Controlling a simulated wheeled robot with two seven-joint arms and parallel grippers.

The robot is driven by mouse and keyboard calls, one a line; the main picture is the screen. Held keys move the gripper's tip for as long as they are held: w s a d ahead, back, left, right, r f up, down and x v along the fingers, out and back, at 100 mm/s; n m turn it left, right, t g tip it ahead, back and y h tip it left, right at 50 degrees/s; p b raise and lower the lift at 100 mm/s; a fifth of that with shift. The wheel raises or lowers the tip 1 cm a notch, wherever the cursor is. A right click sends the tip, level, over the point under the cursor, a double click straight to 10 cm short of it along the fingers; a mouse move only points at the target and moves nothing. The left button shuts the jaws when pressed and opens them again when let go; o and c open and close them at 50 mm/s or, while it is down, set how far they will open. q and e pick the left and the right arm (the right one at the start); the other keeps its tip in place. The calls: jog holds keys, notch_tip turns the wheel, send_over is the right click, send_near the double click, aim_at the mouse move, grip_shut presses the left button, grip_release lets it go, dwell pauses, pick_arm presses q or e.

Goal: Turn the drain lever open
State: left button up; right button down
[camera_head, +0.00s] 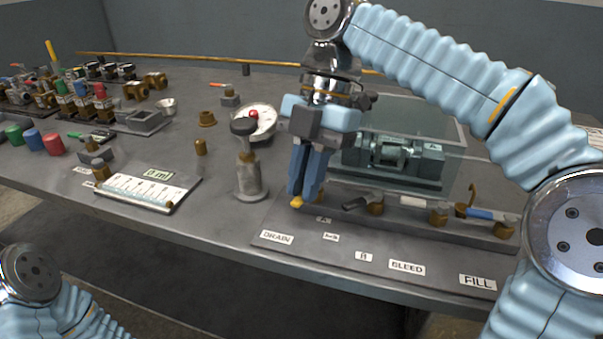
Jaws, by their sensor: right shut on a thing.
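My right gripper (304,192) comes down over the left end of the valve row and is shut on the drain lever. Only a small yellow tip (296,203) of the drain lever shows below the fingers. The rest of it is hidden, so its angle cannot be told. The DRAIN label (277,237) lies on the board in front of it. To its right stand a dark-handled valve (374,206) and a blue-handled valve (492,217) near the FILL label (478,282). My left arm shows at the lower left; its gripper is out of view.
A clear case (455,150) with a grey fixture stands behind the valve row. A hand pump (247,165) and a round gauge (262,118) stand to the left. A white chart board (146,191) lies farther left, with several valves beyond it.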

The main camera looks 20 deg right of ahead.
jog(key=shift+s+d+n+g+h, duration=0.15)
jog(key=shift+n+h, duration=0.1)
jog(key=shift+n, duration=0.5)
jog(key=shift+s+d+n+g+h, duration=0.15)
jog(key=shift+n+h, duration=0.1)
jog(key=shift+n, duration=0.5)
jog(key=c, duration=1.1)
grip_release()
